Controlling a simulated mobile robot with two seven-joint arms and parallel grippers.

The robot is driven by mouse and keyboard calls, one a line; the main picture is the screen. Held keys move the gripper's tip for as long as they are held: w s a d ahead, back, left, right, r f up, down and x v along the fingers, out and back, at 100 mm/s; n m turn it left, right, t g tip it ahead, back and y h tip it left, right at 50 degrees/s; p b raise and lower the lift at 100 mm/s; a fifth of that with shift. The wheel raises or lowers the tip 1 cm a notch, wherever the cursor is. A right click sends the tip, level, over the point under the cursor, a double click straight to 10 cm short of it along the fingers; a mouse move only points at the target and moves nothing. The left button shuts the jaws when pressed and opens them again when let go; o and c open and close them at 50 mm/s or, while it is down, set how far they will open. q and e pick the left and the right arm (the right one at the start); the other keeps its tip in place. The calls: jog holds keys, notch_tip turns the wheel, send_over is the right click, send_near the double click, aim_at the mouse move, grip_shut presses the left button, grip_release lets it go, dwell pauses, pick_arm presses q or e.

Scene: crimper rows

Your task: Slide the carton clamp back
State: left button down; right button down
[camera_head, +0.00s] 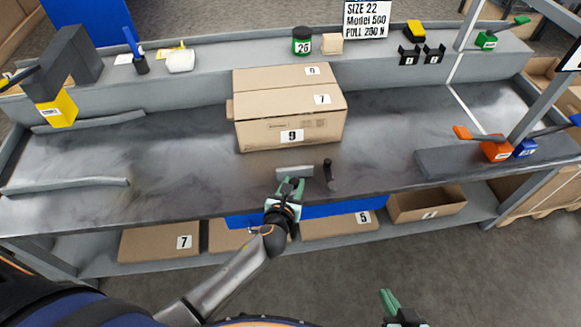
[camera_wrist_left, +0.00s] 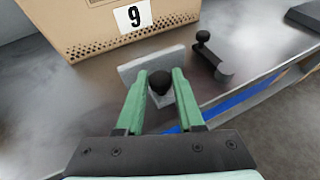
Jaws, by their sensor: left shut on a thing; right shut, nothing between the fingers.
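The carton clamp is a grey plate (camera_head: 295,171) standing on the bench in front of the big cardboard carton (camera_head: 291,135). It also shows in the left wrist view (camera_wrist_left: 135,70), with a black knob (camera_wrist_left: 160,82) on its near side. A gap of bare bench lies between plate and carton. My left gripper (camera_head: 291,184) has its green fingers on both sides of the knob, shut on it; the fingers also show in the left wrist view (camera_wrist_left: 160,88). My right gripper (camera_head: 390,300) is shut and empty, low in the head view, away from the bench.
A black lever with a round knob (camera_head: 328,174) stands right of the clamp. A grey rail (camera_head: 65,185) lies left on the bench. Orange (camera_head: 496,150) and blue (camera_head: 526,148) tools sit at the right. The bench left and right of the carton is clear.

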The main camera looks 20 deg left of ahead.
pick_arm(q)
jog(key=shift+s+d+f, duration=0.1)
jog(key=shift+s+d, duration=0.05)
jog(key=shift+s, duration=0.1)
pick_arm(e)
jog(key=shift+w, duration=0.15)
pick_arm(q)
jog(key=shift+f, duration=0.1)
jog(key=c, duration=0.9)
grip_release()
jog(key=shift+s, duration=0.1)
jog(key=shift+o, duration=1.8)
pick_arm(e)
jog(key=shift+s+d+f, duration=0.1)
jog(key=shift+s+f, duration=0.05)
jog(key=shift+s, duration=0.2)
pick_arm(q)
jog(key=shift+r, duration=0.2)
pick_arm(e)
jog(key=shift+s, duration=0.1)
